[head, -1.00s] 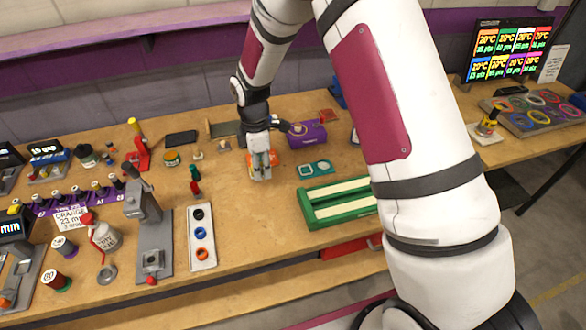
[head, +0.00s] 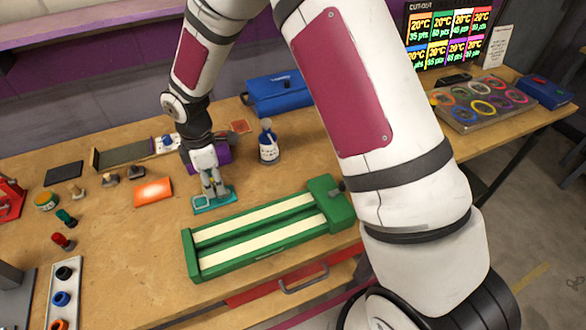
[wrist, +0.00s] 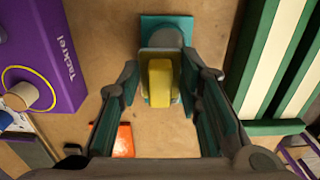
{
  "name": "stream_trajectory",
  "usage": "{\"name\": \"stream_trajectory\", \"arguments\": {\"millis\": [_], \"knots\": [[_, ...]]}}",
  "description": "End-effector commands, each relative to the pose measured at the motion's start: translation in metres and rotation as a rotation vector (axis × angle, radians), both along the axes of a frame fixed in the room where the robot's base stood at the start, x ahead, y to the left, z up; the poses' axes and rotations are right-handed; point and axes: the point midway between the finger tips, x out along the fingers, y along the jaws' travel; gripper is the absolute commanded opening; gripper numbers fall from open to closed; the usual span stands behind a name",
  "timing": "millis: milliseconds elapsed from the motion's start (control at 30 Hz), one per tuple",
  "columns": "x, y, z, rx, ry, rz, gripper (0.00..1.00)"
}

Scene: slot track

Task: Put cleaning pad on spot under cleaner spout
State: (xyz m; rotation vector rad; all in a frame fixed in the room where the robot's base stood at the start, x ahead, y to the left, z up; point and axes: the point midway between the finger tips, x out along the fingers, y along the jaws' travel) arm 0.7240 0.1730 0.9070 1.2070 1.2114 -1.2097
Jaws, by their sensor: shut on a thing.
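My gripper (head: 213,192) is low over the teal board (head: 228,190), to the left of the green slot track. The teal board (wrist: 152,22) with a grey round patch (wrist: 167,38) shows beyond the pad. The pad hides part of the board. I cannot tell whether the pad touches it. In the head view, the fingers mostly hide the pad. A blue and white bottle (head: 268,145) stands behind and to the right.
The green slot track (head: 262,235) lies close to the right. A purple box (head: 222,153) stands just behind my gripper, also close in the wrist view (wrist: 48,55). An orange mat (head: 152,191) lies to the left. A blue case (head: 280,95) is at the back.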

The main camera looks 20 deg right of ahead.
Motion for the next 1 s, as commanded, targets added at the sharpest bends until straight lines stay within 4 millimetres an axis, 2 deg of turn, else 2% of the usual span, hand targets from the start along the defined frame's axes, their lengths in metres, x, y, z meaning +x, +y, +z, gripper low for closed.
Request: {"name": "stream_trajectory", "arguments": {"millis": [167, 600, 700, 933, 1000], "knots": [[-0.002, -0.031, 0.002, -0.001, 0.001, -0.007, 0.0], [-0.002, -0.137, 0.002, 0.0, 0.001, -0.007, 0.0], [-0.002, -0.153, 0.001, 0.0, 0.001, -0.005, 0.0], [0.0, -0.171, 0.001, 0.0, -0.001, -0.003, 0.0], [-0.001, -0.181, 0.001, 0.0, 0.0, -0.006, 0.0]]}}
